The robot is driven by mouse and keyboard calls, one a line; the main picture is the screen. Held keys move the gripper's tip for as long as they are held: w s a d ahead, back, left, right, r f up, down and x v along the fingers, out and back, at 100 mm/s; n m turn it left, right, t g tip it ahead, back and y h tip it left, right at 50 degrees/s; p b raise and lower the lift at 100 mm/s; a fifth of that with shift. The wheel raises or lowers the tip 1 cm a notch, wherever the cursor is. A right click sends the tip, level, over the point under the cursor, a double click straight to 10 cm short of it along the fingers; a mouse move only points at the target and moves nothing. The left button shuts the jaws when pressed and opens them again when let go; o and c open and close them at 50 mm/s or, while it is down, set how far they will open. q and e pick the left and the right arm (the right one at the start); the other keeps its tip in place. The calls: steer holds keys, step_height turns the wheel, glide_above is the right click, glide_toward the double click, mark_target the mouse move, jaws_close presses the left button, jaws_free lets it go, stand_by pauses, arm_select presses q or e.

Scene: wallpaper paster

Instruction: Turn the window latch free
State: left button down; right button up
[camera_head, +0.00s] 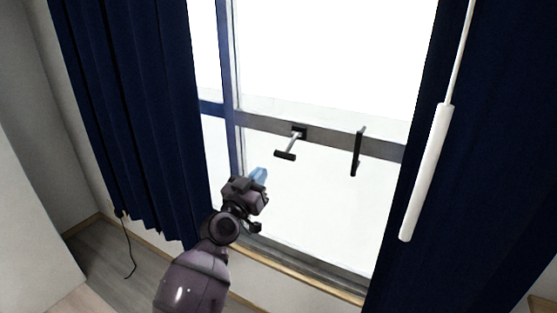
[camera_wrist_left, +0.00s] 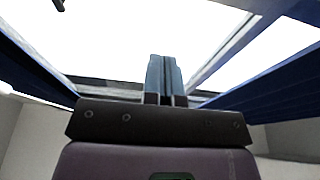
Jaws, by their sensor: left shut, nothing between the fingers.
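The window latch (camera_head: 287,149) is a metal stem with a dark crossbar, mounted on the window's grey middle rail. A dark vertical handle (camera_head: 357,152) sits on the same rail to its right. My left gripper (camera_head: 259,175) is below and left of the latch in the head view, apart from it in the picture. Its blue fingers are shut and empty; they also show upright in the left wrist view (camera_wrist_left: 165,77). A small dark piece shows at the top left corner of the wrist view; I cannot tell what it is. My right gripper is not in view.
Dark blue curtains hang left (camera_head: 135,110) and right (camera_head: 480,170) of the window. A white rod (camera_head: 427,172) hangs before the right curtain. The window sill (camera_head: 300,275) runs below. A thin black cable (camera_head: 129,250) hangs at lower left. The space before the glass is clear.

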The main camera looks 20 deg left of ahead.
mark_target(283, 157)
arm_select(q)
steer(key=w+b, duration=0.1)
steer(key=w, duration=0.2)
steer(key=w+d+f+b, duration=0.1)
steer(key=w+b, duration=0.1)
steer(key=w, duration=0.1)
steer(key=w+b, duration=0.1)
steer(key=w, duration=0.3)
steer(key=shift+d+f+b, duration=0.15)
steer(key=shift+f+b, duration=0.15)
steer(key=t+b, duration=0.1)
steer(key=b, duration=0.1)
steer(key=t+b, duration=0.1)
steer(key=b, duration=0.2)
steer(key=shift+w+d+f, duration=0.1)
steer(key=shift+w+f, duration=0.1)
steer(key=shift+f, duration=0.15)
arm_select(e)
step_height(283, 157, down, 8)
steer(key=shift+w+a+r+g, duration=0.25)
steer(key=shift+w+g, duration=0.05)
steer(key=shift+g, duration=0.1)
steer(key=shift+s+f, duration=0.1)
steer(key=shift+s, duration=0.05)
